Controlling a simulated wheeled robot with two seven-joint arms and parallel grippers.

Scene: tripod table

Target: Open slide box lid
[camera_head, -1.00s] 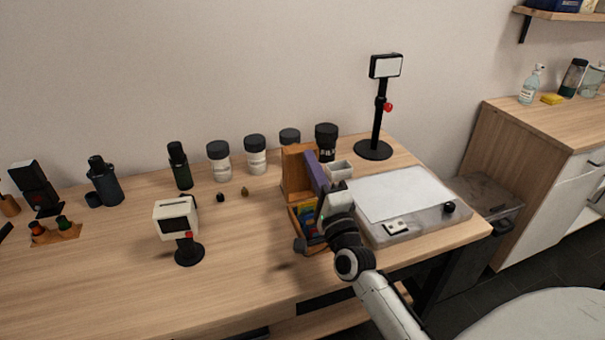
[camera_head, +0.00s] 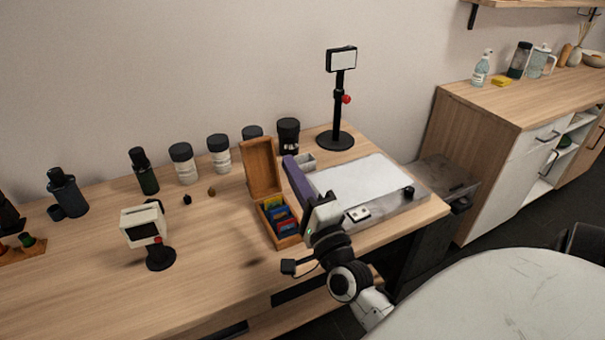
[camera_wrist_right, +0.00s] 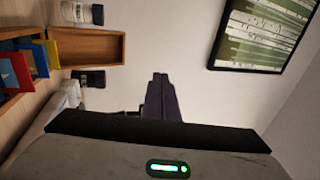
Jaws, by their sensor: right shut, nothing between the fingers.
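The wooden slide box (camera_head: 288,242) stands on the table left of the light panel, with colourful slides (camera_head: 277,215) inside. Its lid (camera_head: 262,168) stands raised at the back, tilted slightly back, and the box is open on top. The lid also shows in the right wrist view (camera_wrist_right: 98,46). My right gripper (camera_head: 290,160) is shut and empty, its purple-looking fingers to the right of the lid. In the right wrist view its fingertips (camera_wrist_right: 161,76) are apart from the lid. The gripper body hides part of the panel's near left corner. My left gripper is not in view.
A flat light panel (camera_head: 360,180) lies right of the box. A lamp stand (camera_head: 336,138) is behind it. Jars (camera_head: 184,165) and a dark bottle (camera_head: 145,172) line the back. A small white viewer (camera_head: 143,224) stands left. The front-left table is clear.

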